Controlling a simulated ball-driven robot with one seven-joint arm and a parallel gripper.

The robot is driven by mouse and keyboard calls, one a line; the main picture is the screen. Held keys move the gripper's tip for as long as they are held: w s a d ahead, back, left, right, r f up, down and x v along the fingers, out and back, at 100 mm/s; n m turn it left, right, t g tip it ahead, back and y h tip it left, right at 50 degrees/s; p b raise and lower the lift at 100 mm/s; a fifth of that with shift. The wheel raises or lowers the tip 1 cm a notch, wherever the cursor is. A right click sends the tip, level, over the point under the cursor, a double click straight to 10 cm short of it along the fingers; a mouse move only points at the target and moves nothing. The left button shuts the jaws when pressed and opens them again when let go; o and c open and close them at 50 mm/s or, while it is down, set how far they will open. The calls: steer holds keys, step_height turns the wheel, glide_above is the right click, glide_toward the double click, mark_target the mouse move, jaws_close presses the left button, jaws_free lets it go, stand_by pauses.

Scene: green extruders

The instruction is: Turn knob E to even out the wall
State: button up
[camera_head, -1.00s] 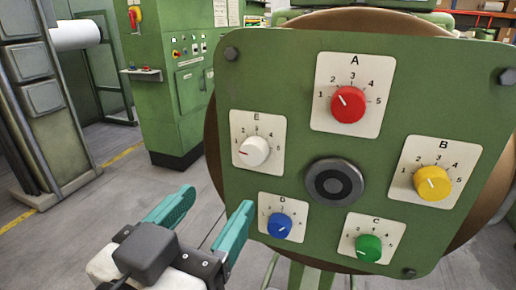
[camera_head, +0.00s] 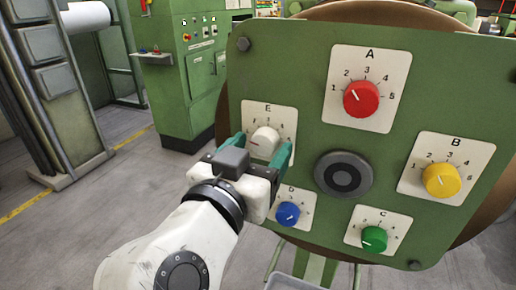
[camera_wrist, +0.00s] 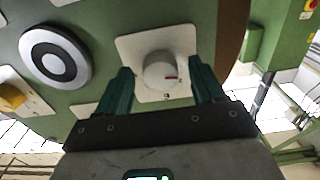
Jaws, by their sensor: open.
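Knob E (camera_head: 265,141) is a white round knob on a white scale plate (camera_head: 287,112) at the left of the green panel (camera_head: 300,72). Its pointer mark is toward the left, near 1. My gripper (camera_head: 262,152) is open in front of it, with a teal finger on each side. Part of the plate is hidden behind my gripper in the head view.
The panel also has a red knob A (camera_head: 361,98), a yellow knob B (camera_head: 440,179), a green knob C (camera_head: 374,239) and a blue knob D (camera_head: 288,213). A black round hub (camera_head: 343,175) sits in the middle. Green cabinets (camera_head: 185,75) stand behind on the left.

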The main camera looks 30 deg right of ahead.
steer(key=c, duration=1.1)
steer(key=shift+o, duration=0.2)
steer(key=shift+f+m+b, duration=0.15)
steer(key=shift+m+b, duration=0.15)
steer(key=shift+b, duration=0.45)
steer(key=m+b, duration=0.2)
steer(key=b, duration=0.2)
steer(key=shift+f+m+b, duration=0.15)
steer(key=shift+m+b, duration=0.15)
steer(key=shift+b, duration=0.05)
steer(key=m+b, duration=0.3)
steer(key=b, duration=0.1)
steer(key=shift+r+m+b, duration=0.3)
steer(key=shift+m+b, duration=0.5)
steer(key=shift+b, duration=0.3)
